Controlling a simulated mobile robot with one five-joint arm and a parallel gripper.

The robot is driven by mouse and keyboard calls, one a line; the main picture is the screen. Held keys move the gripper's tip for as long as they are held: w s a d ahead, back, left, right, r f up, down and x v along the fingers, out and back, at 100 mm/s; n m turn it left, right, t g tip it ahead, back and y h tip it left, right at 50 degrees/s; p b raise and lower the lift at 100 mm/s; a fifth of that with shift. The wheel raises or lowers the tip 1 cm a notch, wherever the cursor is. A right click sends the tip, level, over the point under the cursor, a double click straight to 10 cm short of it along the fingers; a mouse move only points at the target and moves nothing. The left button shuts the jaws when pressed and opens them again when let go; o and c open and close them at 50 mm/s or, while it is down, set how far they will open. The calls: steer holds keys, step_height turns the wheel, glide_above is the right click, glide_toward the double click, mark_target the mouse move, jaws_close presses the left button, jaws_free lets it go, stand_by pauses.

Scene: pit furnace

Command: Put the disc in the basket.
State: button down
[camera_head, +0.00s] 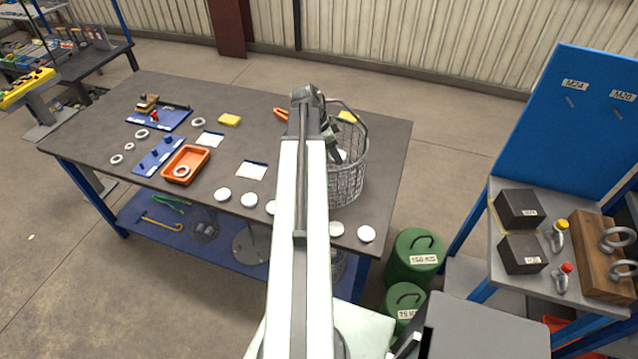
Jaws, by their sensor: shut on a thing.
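The wire basket (350,185) stands on the dark workbench (385,150), just right of my arm, with its handle up. My gripper (337,152) points down at the basket's mouth, shut on a white disc (343,156). The disc shows only in small part, at or inside the rim; I cannot tell whether it touches the basket. More white discs lie in a row along the bench's front edge: left ones (222,194), (249,200) and right ones (336,229), (367,234). My arm hides the middle of the row and the basket's left side.
Green weights (415,252) stand on the floor at right. A second table (500,240) with dark blocks is beyond them.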

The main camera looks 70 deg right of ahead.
steer(key=shift+s+d+f+b, duration=0.1)
steer(key=shift+d+f+b, duration=0.25)
steer(key=shift+f, duration=0.25)
steer(key=shift+s+d+f+b, duration=0.1)
steer(key=shift+d+f+b, duration=0.2)
steer(key=shift+f, duration=0.3)
steer(key=shift+s+m, duration=0.3)
steer(key=shift+s, duration=0.05)
step_height(320, 180, down, 14)
steer(key=b, duration=1.4)
steer(key=shift+w, duration=0.1)
steer(key=shift+d+r, duration=0.1)
steer(key=shift+r, duration=0.1)
steer(key=d, duration=0.4)
steer(key=shift+w+d, duration=0.15)
steer(key=shift+d, duration=0.05)
steer(key=shift+a+f+b, duration=0.2)
steer(key=shift+f+b, duration=0.45)
steer(key=shift+f, duration=0.2)
steer(key=shift+a+r, duration=0.1)
steer(key=shift+r, duration=0.2)
steer(key=shift+f, duration=0.25)
steer(key=c, duration=0.6)
jaws_free()
steer(key=shift+r, duration=0.1)
